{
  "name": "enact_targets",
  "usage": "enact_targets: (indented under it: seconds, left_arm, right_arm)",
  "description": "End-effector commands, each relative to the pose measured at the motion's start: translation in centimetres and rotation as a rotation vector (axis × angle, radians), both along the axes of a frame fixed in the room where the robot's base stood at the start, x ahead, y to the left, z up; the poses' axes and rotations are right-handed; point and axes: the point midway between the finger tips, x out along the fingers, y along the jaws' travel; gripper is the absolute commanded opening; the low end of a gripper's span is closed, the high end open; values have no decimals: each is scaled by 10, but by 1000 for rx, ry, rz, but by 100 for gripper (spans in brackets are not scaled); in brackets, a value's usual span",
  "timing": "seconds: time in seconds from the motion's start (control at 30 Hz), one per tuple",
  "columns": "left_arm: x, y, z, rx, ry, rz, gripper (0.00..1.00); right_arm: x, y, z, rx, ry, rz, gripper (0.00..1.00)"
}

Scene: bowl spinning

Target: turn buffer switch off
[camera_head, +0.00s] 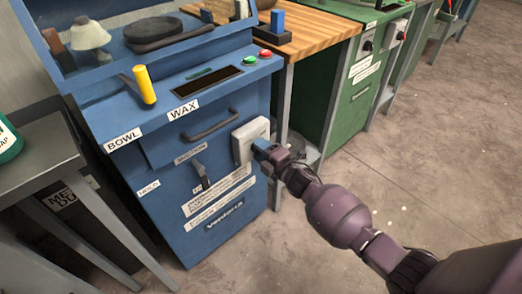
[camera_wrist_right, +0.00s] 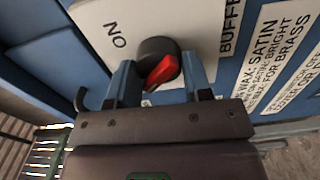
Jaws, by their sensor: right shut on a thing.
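The buffer switch in the right wrist view is a black round knob (camera_wrist_right: 156,50) with a red handle (camera_wrist_right: 162,72), set on a white plate (camera_wrist_right: 100,20). The plate carries the letters N and O and a partly cut-off "BUFFE" label. My right gripper (camera_wrist_right: 160,78) has its two blue fingers on either side of the knob and is shut on it. In the head view the white switch box (camera_head: 243,140) is on the front of the blue machine (camera_head: 225,200); my right gripper (camera_head: 264,150) is against it and hides the knob. My left gripper is out of view.
A drawer handle (camera_head: 211,124) and a dark lever (camera_head: 202,174) are left of the switch box. A yellow-topped lever (camera_head: 146,85) and red and green buttons (camera_head: 265,54) are above. A wooden-topped table (camera_head: 320,27) stands right; open floor (camera_head: 440,125) lies beyond.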

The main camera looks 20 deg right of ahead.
Motion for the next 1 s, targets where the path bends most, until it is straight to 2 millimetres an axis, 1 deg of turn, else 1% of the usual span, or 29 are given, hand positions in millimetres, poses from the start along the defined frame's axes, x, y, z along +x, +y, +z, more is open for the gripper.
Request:
enact_targets:
  seconds: [0.23, 0.67, 0.7, 0.77, 0.8, 0.83, 0.87, 1.0]
  left_arm:
    - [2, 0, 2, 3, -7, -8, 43]
    - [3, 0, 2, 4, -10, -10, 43]
    - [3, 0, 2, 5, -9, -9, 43]
    - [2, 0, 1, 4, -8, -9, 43]
    - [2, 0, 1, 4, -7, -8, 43]
    - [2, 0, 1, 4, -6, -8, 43]
    - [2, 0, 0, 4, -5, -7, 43]
    - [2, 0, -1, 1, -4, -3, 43]
  right_arm:
    - [0, 0, -2, -54, -18, -1, 22]
    - [0, -1, -1, -64, -21, -1, 22]
    - [0, 0, -1, -63, -22, -1, 47]
    - [0, 0, -1, -63, -21, -1, 56]
    - [0, 0, -1, -62, -22, -1, 62]
    - [0, 0, -1, -62, -22, -1, 67]
    - [0, 0, -1, -62, -22, -1, 69]
    - [0, 0, -1, -61, -21, -1, 69]
